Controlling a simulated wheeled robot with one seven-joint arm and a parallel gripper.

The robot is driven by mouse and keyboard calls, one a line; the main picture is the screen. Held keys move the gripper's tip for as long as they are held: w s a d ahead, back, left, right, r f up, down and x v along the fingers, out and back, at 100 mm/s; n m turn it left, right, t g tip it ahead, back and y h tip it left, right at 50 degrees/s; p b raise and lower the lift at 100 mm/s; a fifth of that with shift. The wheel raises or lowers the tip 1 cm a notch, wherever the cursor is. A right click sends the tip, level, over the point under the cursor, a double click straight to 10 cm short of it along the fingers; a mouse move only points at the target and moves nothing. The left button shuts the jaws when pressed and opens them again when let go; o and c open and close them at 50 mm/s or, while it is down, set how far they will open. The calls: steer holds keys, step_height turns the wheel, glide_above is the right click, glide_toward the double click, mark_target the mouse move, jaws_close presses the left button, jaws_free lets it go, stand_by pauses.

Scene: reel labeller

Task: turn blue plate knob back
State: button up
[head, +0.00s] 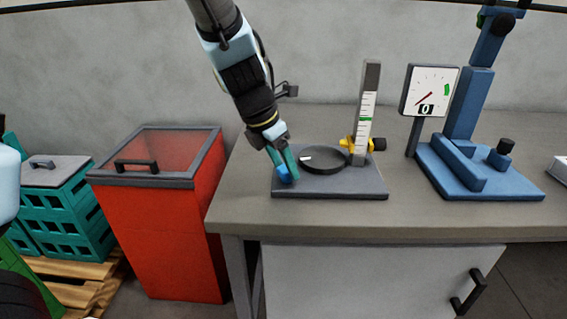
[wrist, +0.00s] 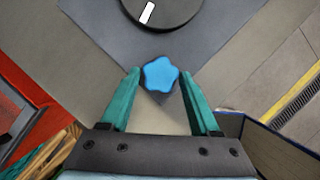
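A blue star-shaped knob (wrist: 160,74) sits at the front left corner of a grey plate (head: 340,192) on the bench. It also shows in the head view (head: 284,174), partly behind a finger. My gripper (wrist: 160,76) points down at the knob with its two teal fingers apart. The fingertips stand on the left and right of the knob in the wrist view. A narrow gap shows at the left finger; at the right finger I cannot tell whether it touches. Nothing is lifted.
A black round dish (head: 325,167) with a white mark lies behind the knob, beside an upright scale (head: 368,110) with a yellow clamp (head: 349,144). A blue stand (head: 470,165) with a dial (head: 430,90) is to the right. A red bin (head: 160,235) stands left of the bench.

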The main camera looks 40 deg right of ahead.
jaws_close()
